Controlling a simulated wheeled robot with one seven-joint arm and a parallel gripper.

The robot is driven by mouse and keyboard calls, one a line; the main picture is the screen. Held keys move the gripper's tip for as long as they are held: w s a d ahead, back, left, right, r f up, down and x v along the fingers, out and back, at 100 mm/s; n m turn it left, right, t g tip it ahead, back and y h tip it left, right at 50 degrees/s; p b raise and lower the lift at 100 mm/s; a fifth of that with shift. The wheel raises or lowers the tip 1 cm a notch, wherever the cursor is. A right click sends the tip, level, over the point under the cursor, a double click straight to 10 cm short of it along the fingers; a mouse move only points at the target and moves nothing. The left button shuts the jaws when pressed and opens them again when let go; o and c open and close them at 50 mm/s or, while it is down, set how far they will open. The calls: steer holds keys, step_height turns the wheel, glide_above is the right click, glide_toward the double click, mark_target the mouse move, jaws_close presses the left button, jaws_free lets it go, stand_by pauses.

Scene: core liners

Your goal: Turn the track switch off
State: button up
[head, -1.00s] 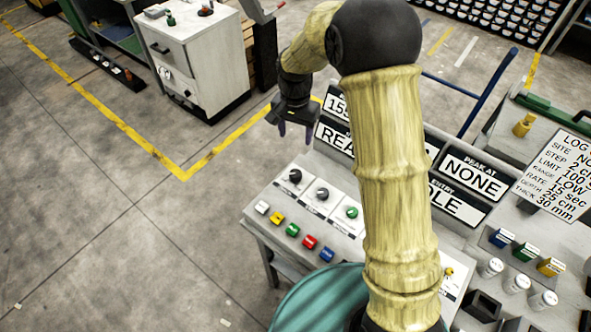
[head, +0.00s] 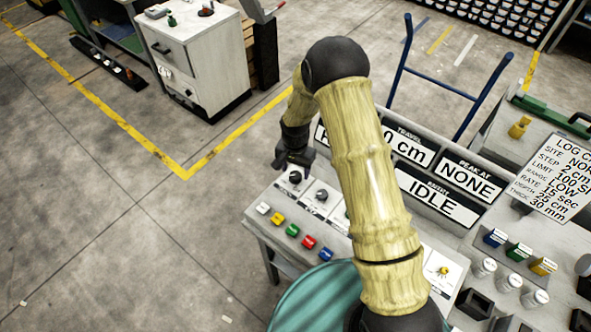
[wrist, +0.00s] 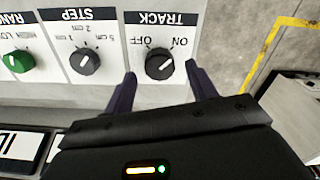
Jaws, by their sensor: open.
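The track switch is a black rotary knob (wrist: 159,66) on a white plate labelled TRACK, shown upside down in the wrist view with OFF and ON marks. Its pale pointer line slants toward the ON side. My gripper (wrist: 160,74) is open, with one dark finger on each side of the knob; I cannot tell whether they touch it. In the head view my gripper (head: 293,163) is just above and behind the knob (head: 295,178), at the panel's left end.
Coloured buttons (head: 293,230) line the panel front. Display boards (head: 440,207) stand behind, one reading IDLE.

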steer(key=shift+f, duration=0.9)
steer(key=shift+c, duration=0.5)
steer(key=c, duration=0.9)
